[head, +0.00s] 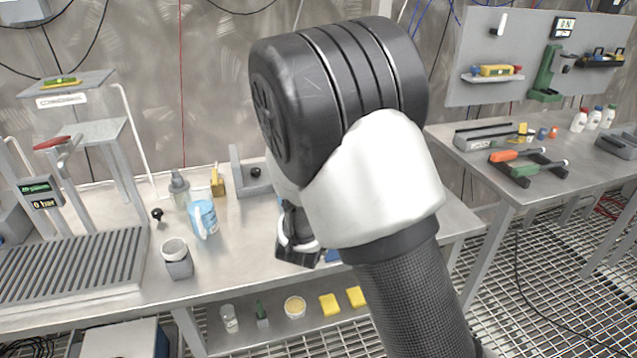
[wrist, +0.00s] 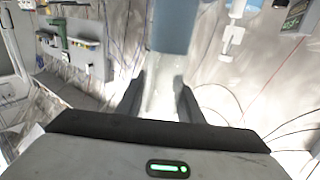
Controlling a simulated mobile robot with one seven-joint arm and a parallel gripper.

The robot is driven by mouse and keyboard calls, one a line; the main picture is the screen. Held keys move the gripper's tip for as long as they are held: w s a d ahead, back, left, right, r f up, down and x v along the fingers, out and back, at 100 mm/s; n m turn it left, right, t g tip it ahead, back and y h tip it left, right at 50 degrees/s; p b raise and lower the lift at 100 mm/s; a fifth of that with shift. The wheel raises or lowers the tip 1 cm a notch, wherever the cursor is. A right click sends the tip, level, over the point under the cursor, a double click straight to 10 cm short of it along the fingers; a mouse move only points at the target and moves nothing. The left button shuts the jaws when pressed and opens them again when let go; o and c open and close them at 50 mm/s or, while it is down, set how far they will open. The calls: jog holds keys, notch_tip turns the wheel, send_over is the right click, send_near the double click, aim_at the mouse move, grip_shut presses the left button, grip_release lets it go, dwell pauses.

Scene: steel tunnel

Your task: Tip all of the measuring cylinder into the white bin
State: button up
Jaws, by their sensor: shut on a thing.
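My gripper (wrist: 160,82) is shut on a clear, see-through piece, which I take to be the measuring cylinder (wrist: 160,98). A wide blue part (wrist: 173,30) shows just beyond the fingertips, cut off by the top edge of the wrist view. I cannot tell for sure whether it belongs to the held cylinder. In the head view my arm hides most of the gripper (head: 298,252), which is low over the bench, and the held piece is not clear there. A small grey container with a white rim (head: 177,259) stands at the bench front left; I cannot confirm it is the white bin.
A blue and white jug (head: 204,219) stands left of my gripper, with a grey bottle (head: 179,188) and a yellow item (head: 217,182) behind. A ribbed grey tray (head: 75,265) fills the left bench. A second bench (head: 480,185) with tools stands right.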

jog(key=shift+s+d+f+n+p, duration=0.15)
jog(key=shift+f+n+p, duration=0.45)
jog(key=shift+n, duration=0.65)
jog(key=shift+s+d+f+n+p, duration=0.15)
jog(key=shift+f+n+p, duration=0.25)
jog(key=shift+f+n, duration=0.6)
jog(key=shift+r+n, duration=0.25)
jog(key=f+n+b, duration=0.1)
jog(key=f, duration=0.1)
jog(key=d+f+n+b, duration=0.1)
jog(key=f+b, duration=0.1)
jog(key=f, duration=0.1)
jog(key=shift+s+d, duration=0.15)
jog(key=shift+f, duration=0.1)
jog(key=shift+s+d+f+n, duration=0.1)
jog(key=shift+d+f+n, duration=0.3)
jog(key=shift+n, duration=0.3)
jog(key=shift+d+f+n, duration=0.15)
jog(key=shift+f+n, duration=0.35)
jog(key=shift+n, duration=0.2)
